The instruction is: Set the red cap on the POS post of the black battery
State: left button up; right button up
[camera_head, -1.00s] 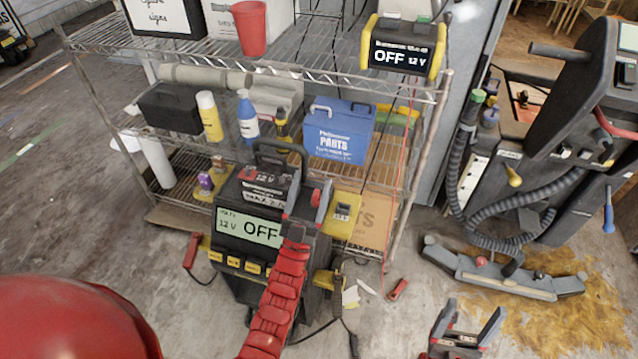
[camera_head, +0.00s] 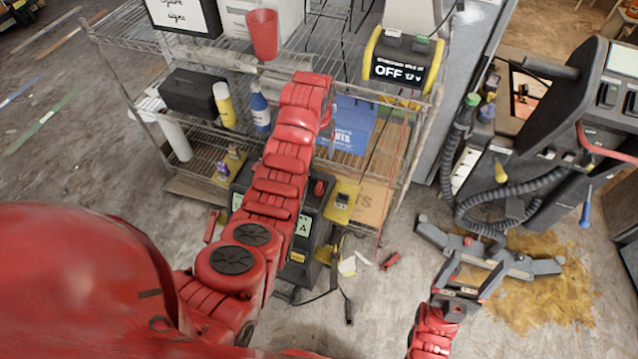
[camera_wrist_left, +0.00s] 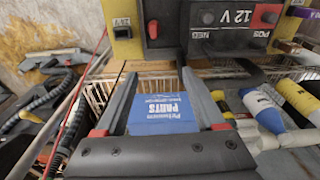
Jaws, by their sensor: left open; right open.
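The black battery (camera_wrist_left: 225,18) shows upside down at the top of the left wrist view, with a "POS" label and a red square part (camera_wrist_left: 267,15) beside it. My arm hides most of the battery in the head view. A small red piece (camera_wrist_left: 152,29), possibly the red cap, stands beside a yellow block (camera_wrist_left: 122,25); a red piece (camera_head: 319,188) also shows right of my arm in the head view. My left gripper (camera_wrist_left: 158,78) is open and empty, short of the battery in the picture. My right gripper (camera_head: 480,262) is open and empty at the lower right.
A wire shelf (camera_head: 405,180) stands behind, holding a blue parts box (camera_head: 352,125), bottles and a red cup (camera_head: 263,35). A hosed machine (camera_head: 545,150) is at right.

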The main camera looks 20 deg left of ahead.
pick_arm(q)
jog(key=s+r, duration=0.1)
jog(key=g+b, duration=0.1)
jog(key=b, duration=0.5)
send_over(319, 184)
jog(key=f, duration=0.7)
jog(key=shift+a+f, duration=0.1)
jog(key=shift+a, duration=0.2)
notch_tip(319, 184, down, 4)
jog(key=shift+p, duration=0.5)
jog(key=f, duration=0.4)
jog(key=shift+s+d+f+p, duration=0.1)
jog(key=shift+d+f+p, duration=0.1)
jog(key=shift+d+p, duration=0.15)
jog(key=shift+f, duration=0.7)
jog(key=shift+c, duration=0.3)
grip_shut()
